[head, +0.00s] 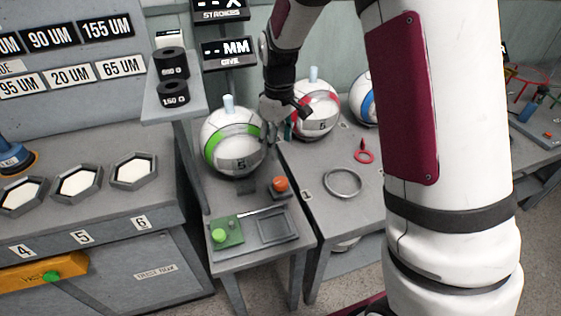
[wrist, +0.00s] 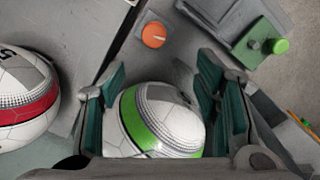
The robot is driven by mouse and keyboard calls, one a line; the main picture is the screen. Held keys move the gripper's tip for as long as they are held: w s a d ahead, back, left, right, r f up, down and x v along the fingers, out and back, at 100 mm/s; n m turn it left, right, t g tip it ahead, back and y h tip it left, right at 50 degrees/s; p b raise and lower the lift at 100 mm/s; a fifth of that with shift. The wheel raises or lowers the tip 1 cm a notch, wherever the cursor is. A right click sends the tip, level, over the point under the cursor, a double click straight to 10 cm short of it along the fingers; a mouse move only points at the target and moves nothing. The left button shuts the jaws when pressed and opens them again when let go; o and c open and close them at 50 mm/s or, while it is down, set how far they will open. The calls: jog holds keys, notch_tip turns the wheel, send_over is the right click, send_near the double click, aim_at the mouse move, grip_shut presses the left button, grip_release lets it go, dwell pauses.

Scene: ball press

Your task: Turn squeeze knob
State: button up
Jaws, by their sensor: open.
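An orange knob (head: 280,184) stands on the narrow grey bench, just in front of a white ball with a green band (head: 235,140). It also shows near the top of the wrist view (wrist: 154,35). No label tells me whether it is the squeeze knob. A green knob (head: 218,236) sits on a green block nearer the front; it shows top right in the wrist view (wrist: 281,46). My gripper (head: 280,130) is open and empty, beside the ball's upper right in the head view. In the wrist view its fingers (wrist: 160,95) appear either side of the green-banded ball (wrist: 150,125).
A red-banded ball (head: 316,108) stands on the bench to the right, with a metal ring (head: 342,183) in front. A shelf with black weights (head: 172,92) is left of the green-banded ball. A grey tray (head: 277,228) lies near the bench front.

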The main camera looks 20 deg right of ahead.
aim_at(280, 181)
jog(key=f, duration=1)
jog(key=w+f, duration=0.1)
jog(key=f, duration=0.4)
jog(key=shift+d+f, duration=0.25)
jog(key=shift+d, duration=0.15)
jog(key=c, duration=1.1)
